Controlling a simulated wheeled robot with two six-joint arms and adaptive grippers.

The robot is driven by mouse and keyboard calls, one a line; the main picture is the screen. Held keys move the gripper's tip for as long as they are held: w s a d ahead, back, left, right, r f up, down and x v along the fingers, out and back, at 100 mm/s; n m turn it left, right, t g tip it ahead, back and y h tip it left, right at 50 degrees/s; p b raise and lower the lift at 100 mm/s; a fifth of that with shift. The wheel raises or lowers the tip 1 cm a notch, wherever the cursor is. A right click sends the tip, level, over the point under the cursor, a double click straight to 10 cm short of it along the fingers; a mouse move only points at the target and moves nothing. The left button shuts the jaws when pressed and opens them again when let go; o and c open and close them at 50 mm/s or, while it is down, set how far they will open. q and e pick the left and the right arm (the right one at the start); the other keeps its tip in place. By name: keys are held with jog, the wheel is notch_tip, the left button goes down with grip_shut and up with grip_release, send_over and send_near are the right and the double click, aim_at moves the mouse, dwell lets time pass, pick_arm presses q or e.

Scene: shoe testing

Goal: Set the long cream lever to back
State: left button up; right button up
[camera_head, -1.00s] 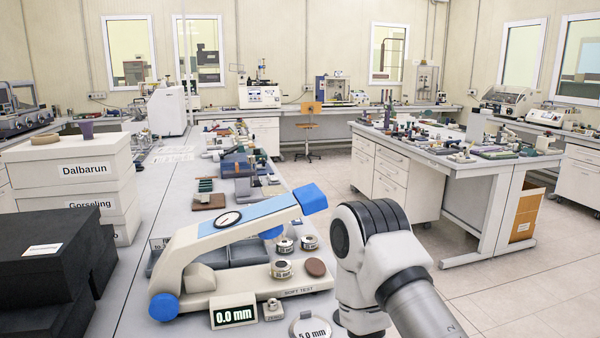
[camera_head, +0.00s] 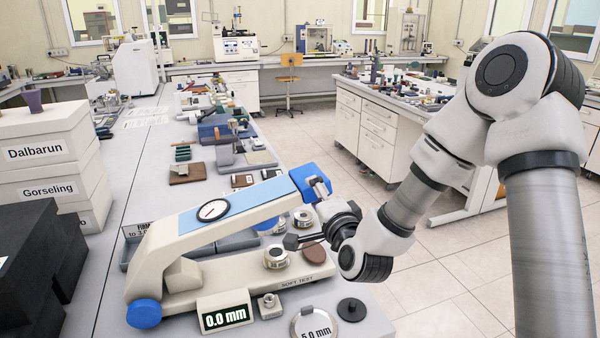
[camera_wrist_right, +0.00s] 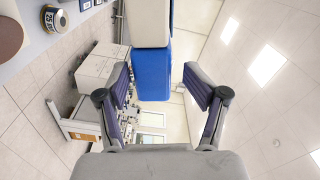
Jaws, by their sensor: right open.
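The long cream lever (camera_head: 205,226) is part of the soft-test device on the bench. It slopes up toward the right, with a blue strip and a round dial on top. Its free end is a blue block (camera_head: 307,178). In the right wrist view the blue end (camera_wrist_right: 152,70) lies between the finger lines, with cream (camera_wrist_right: 148,22) beyond it. My left gripper is out of view.
A display reading 0.0 mm (camera_head: 224,313) stands before the device base. Metal weights (camera_head: 276,257), a brown disc (camera_head: 313,253) and a round 5.0 mm piece (camera_head: 313,326) sit close below my gripper. White boxes (camera_head: 40,150) and black blocks (camera_head: 28,250) stand left.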

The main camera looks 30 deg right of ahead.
aim_at(307, 175)
jog(key=shift+w+d+r+p, duration=0.15)
jog(key=shift+w+r+p, duration=0.45)
jog(key=shift+w, duration=0.25)
jog(key=w, duration=0.1)
jog(key=w+d+f, duration=0.1)
jog(key=w, duration=0.1)
jog(key=w+p, duration=0.1)
jog(key=w, duration=0.1)
jog(key=shift+d+f, duration=0.2)
jog(key=shift+s+a+r, duration=0.15)
jog(key=shift+s+r, duration=0.1)
jog(key=shift+s, duration=0.15)
jog(key=shift+c, duration=0.4)
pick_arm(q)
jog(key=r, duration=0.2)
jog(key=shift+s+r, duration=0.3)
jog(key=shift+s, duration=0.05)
pick_arm(e)
grip_shut()
